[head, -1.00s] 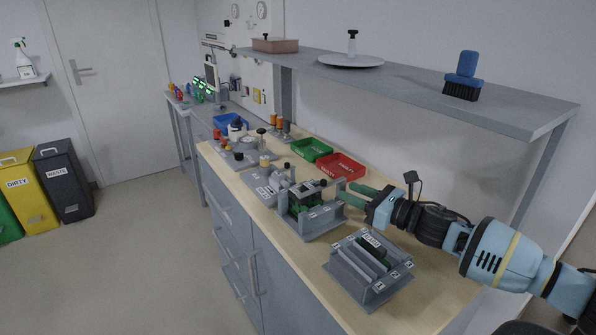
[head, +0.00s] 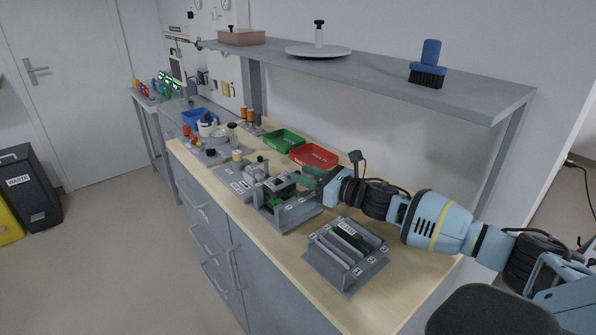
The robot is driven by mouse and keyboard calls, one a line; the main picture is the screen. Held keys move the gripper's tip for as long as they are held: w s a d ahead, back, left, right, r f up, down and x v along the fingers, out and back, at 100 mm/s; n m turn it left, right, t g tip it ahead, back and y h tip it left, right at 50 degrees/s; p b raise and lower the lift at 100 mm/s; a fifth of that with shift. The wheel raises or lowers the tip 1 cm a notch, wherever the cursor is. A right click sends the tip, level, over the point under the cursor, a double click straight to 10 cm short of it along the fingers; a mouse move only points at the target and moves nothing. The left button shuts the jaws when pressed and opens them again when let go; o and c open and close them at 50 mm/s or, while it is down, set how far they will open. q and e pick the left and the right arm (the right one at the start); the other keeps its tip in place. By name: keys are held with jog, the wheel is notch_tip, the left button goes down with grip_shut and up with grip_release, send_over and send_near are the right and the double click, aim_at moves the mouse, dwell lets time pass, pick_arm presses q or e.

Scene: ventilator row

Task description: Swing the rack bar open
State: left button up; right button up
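A grey rack (head: 290,216) with upright end posts stands on the wooden bench top, with green parts inside. A dark bar (head: 280,182) lies across its top and looks closed over the green parts. My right gripper (head: 303,177) reaches in from the right, its green fingers at the right end of the bar. Whether they touch the bar, or how far apart they are, I cannot tell; they overlap the rack from here. My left gripper is not in view.
A slotted grey block (head: 345,258) stands in front. A red tray (head: 314,156) and a green tray (head: 281,141) lie behind. A grey fixture (head: 240,182) stands close on the left. A shelf (head: 380,68) overhangs the bench.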

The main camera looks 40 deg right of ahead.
jog(key=shift+x, duration=1.45)
grip_shut()
